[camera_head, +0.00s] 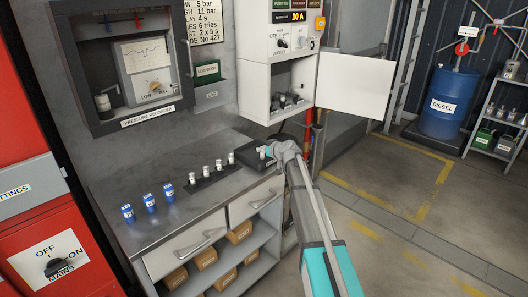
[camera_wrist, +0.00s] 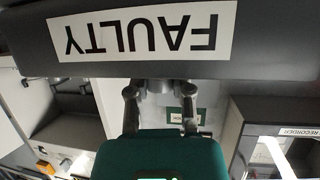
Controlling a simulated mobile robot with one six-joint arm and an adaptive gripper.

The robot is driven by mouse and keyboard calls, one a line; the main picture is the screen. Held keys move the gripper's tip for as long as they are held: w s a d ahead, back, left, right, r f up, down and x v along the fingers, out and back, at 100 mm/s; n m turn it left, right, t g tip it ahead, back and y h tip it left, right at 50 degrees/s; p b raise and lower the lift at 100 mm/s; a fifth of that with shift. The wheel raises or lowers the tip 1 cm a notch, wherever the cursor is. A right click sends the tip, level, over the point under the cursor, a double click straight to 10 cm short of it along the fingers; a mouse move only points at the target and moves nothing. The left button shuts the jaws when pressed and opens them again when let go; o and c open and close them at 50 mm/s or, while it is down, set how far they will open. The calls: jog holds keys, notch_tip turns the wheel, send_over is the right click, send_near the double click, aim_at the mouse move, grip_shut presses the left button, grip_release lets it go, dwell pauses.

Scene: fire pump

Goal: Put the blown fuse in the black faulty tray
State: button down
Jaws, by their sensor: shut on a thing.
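The black faulty tray (camera_head: 243,155) stands at the right end of the grey bench top. Its white FAULTY label (camera_wrist: 140,36) appears upside down across the top of the wrist view. My gripper (camera_head: 268,151) is at the tray's right side, shut on the blown fuse (camera_head: 262,152), a small pale cylinder. In the wrist view, the fingers of my gripper (camera_wrist: 160,92) reach up to the tray's label wall. The fuse is mostly hidden there, and I cannot tell whether it touches the tray floor.
A dark rack (camera_head: 212,178) with several pale fuses stands left of the tray. Three blue fuses (camera_head: 148,202) stand further left. Above is an open panel box (camera_head: 290,85) with its white door (camera_head: 353,86) swung right. Bare bench lies in front of the rack.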

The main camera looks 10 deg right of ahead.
jog(key=shift+f, duration=0.15)
jog(key=c, duration=0.5)
grip_release()
jog(key=shift+r, duration=0.25)
jog(key=p+v, duration=0.4)
jog(key=v, duration=0.8)
jog(key=shift+p, duration=0.3)
